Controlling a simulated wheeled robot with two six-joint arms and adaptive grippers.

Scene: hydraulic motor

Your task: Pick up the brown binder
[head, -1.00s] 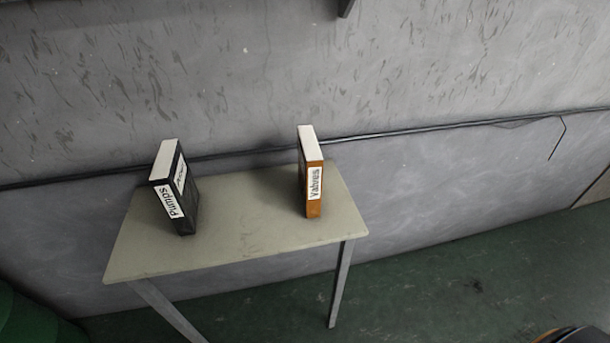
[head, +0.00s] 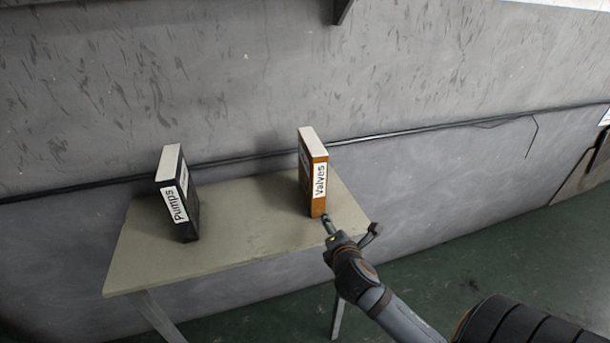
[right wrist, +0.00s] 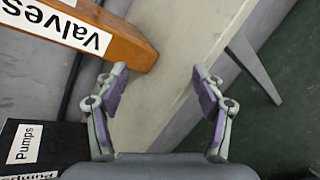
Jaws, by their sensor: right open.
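The brown binder (head: 318,185), labelled "Valves", stands upright on the right part of the table. It also shows at the upper left of the right wrist view (right wrist: 110,38). My right gripper (head: 348,226) is open and empty, in front of the binder's lower edge and a little to its right. In the right wrist view its two fingers (right wrist: 160,82) are spread, with the binder's end just beyond the left fingertip and not between the fingers. I cannot tell whether that fingertip touches it. My left gripper is not in view.
A black binder (head: 188,211) labelled "Pumps" stands on the left part of the table (head: 245,250). The tabletop between the binders is clear. A grey wall (head: 240,80) with a dark cable rises close behind the table. Green floor (head: 480,270) lies to the right.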

